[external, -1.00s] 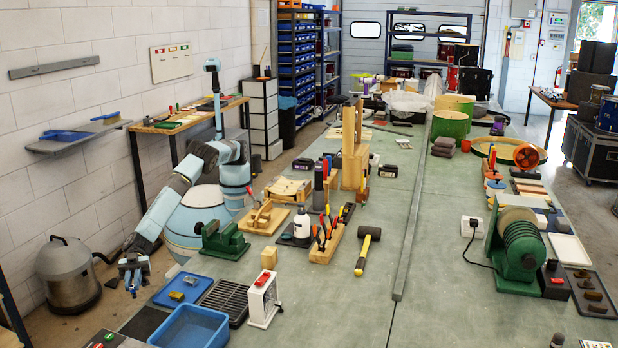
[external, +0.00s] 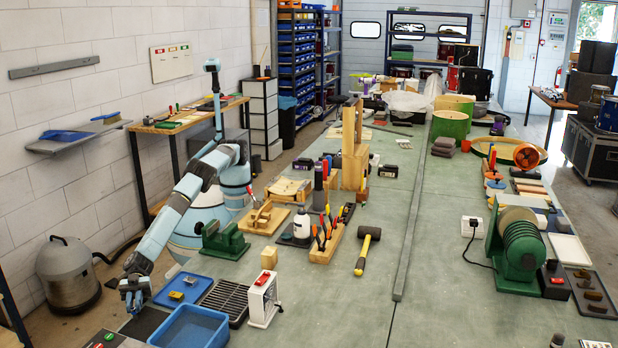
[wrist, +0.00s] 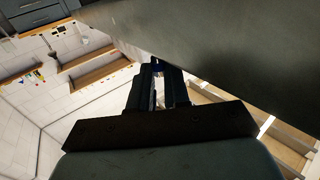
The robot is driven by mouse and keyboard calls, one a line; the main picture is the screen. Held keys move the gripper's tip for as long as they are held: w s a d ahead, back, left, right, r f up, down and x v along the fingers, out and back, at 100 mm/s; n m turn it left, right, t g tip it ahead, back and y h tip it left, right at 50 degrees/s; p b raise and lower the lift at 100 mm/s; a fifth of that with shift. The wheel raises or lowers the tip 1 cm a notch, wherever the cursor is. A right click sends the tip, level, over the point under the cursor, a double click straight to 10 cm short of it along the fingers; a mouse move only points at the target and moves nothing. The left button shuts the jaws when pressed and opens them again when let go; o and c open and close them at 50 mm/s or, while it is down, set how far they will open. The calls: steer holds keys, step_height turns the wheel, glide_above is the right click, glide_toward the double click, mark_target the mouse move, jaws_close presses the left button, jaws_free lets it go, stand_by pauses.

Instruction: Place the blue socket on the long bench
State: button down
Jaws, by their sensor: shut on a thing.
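The long bench (external: 330,290) has a grey-green top and runs from the front of the external view to the back. My gripper (external: 134,302) is at the bench's front left edge, just left of a flat blue tray; its height over the edge is hard to judge. In the wrist view my gripper (wrist: 158,78) is shut on a small dark blue thing at its fingertips, seemingly the blue socket (wrist: 156,67). Its shape is mostly hidden by the fingers, and I cannot make it out in the external view.
The flat blue tray (external: 172,301) with small yellowish items, a deeper blue bin (external: 190,327) and a black grate (external: 226,297) crowd the near left corner. A green vise (external: 224,241) stands behind them. Bare bench top lies right of the white boxed device (external: 262,302).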

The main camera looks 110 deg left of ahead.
steer(key=shift+f, duration=0.15)
steer(key=c, duration=1.1)
jaws_free()
steer(key=shift+s+a, duration=0.25)
steer(key=shift+a, duration=0.05)
steer(key=v, duration=1.1)
steer(key=shift+a+r, duration=0.1)
steer(key=shift+r, duration=0.15)
